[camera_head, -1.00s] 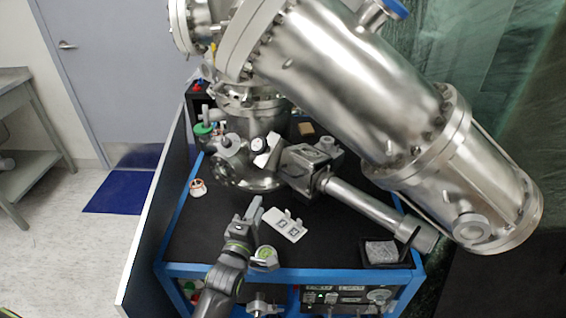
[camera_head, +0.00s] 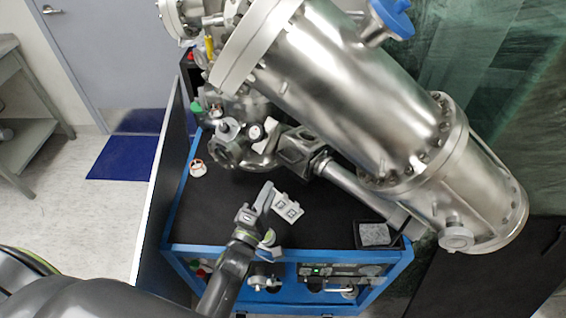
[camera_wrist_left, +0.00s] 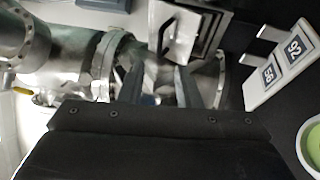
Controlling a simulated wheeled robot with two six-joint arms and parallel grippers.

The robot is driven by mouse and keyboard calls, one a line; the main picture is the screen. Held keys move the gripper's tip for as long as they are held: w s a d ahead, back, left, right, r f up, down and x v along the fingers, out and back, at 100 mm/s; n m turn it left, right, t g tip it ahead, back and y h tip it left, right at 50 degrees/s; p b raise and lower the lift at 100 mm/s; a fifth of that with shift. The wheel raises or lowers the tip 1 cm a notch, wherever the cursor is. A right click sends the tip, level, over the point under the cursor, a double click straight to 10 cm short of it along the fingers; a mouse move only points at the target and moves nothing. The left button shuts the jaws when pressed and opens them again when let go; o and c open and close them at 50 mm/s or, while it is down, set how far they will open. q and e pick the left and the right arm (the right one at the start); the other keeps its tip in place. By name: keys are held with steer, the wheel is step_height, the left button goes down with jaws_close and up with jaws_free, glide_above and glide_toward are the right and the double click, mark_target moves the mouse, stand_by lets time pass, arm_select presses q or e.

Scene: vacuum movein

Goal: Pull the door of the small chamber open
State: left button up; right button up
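The small chamber (camera_head: 297,150) is a grey metal box joined to the steel vessel, with a long tube running to its right. In the left wrist view it is the squared metal block (camera_wrist_left: 212,38) at top centre. A flat metal plate with a dark handle, which looks like its door (camera_wrist_left: 182,42), faces me there; how far it stands open I cannot tell. My left gripper (camera_head: 267,196) is in front of the chamber, over the black bench top. In the wrist view its two fingers (camera_wrist_left: 160,84) are apart with nothing between them, short of the handle. My right gripper is out of view.
A white plate with two printed labels (camera_head: 287,208) lies right beside the left gripper. A round green-topped item (camera_wrist_left: 313,143) is near it. A grey block in a black tray (camera_head: 376,234) is at right. The large steel cylinder (camera_head: 340,85) overhangs the bench.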

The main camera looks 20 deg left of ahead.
arm_select(q)
steer(key=b, duration=0.1)
glide_toward(301, 151)
steer(key=w+a, duration=0.3)
steer(key=w, duration=0.2)
steer(key=shift+w+f, duration=0.15)
steer(key=shift+w, duration=0.1)
steer(key=shift+c, duration=0.4)
jaws_close()
